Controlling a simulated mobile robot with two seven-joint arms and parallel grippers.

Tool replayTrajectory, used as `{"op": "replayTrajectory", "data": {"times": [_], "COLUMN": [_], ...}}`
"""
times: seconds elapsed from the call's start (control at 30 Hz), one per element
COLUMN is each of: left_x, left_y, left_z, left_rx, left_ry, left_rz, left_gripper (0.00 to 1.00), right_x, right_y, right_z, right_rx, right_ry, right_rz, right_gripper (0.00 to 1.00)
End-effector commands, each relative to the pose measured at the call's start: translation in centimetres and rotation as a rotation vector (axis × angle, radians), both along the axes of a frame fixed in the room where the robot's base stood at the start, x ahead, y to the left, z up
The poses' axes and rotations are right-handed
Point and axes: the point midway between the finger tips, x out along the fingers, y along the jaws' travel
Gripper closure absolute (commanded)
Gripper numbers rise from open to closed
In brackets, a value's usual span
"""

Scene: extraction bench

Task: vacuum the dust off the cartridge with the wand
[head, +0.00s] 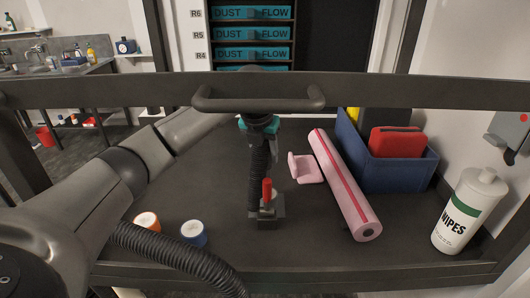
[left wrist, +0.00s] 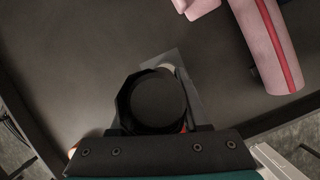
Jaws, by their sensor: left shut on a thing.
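My left gripper (head: 258,130), with teal parts, is at the middle of the cart, just beyond the handle bar. It is shut on the black ribbed wand (head: 258,170), which hangs down below it. The wand's lower end is at or just behind a dark block (head: 268,218) with a red upright piece (head: 267,190); I cannot tell whether they touch. In the left wrist view the round black wand end (left wrist: 155,100) sits between the jaws above a grey plate (left wrist: 180,70). Teal cartridges marked DUST FLOW (head: 252,34) sit in a rack behind. My right gripper is not in view.
The dark cart top (head: 220,190) holds a pink roll (head: 342,185), a pink piece (head: 305,168), a blue bin (head: 395,175) with a red case (head: 395,142), a wipes bottle (head: 467,212) and two small round pots (head: 193,232). A handle bar (head: 260,100) crosses the far edge. A ribbed hose (head: 175,255) runs front left.

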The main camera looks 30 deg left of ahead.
Motion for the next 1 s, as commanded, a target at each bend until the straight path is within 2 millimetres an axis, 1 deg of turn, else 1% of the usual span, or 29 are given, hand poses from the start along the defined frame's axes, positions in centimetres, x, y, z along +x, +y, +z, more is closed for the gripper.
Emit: {"op": "replayTrajectory", "data": {"times": [0.7, 1.0], "left_x": [0.0, 0.0], "left_y": [0.0, 0.0], "left_z": [-2.8, -2.9], "left_rx": [0.000, 0.000], "left_ry": [-0.001, -0.001], "left_rz": [0.000, 0.000], "left_gripper": [1.00, 1.00], "right_x": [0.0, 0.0], "right_y": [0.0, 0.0], "right_z": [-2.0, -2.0], "right_rx": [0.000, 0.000], "right_ry": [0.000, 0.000], "right_rz": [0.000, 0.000], "right_gripper": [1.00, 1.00]}}
